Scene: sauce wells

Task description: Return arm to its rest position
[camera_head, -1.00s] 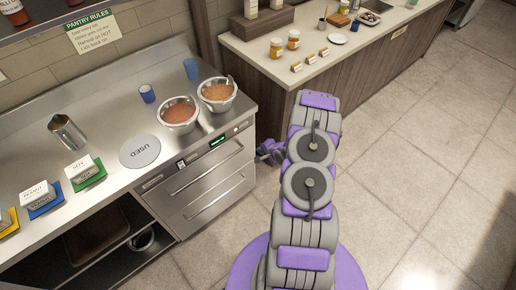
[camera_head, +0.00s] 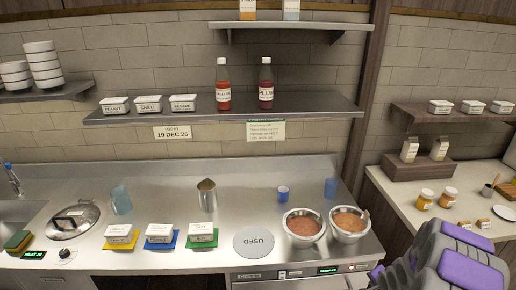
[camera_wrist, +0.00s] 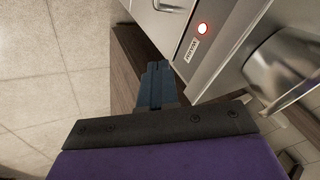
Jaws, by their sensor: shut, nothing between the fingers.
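My arm, grey and purple, is folded at the lower right of the head view, beside the steel counter (camera_head: 160,240). In the wrist view my gripper (camera_wrist: 154,72) has its dark blue fingers together with nothing between them. They hang beside the steel cabinet front (camera_wrist: 225,40), over a dark brown panel and close to the tiled floor. A lit red light and a small label show on the cabinet front. I cannot tell whether the fingers touch anything. The gripper itself is hardly visible in the head view.
Two steel bowls of orange-red sauce (camera_head: 303,227) (camera_head: 349,223) sit at the counter's right end. A grey USED disc (camera_head: 253,242), labelled tubs (camera_head: 159,233), a steel pitcher (camera_head: 207,195) and blue cups (camera_head: 283,194) stand nearby. A shelf holds two sauce bottles (camera_head: 223,85). A second counter (camera_head: 410,200) is at right.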

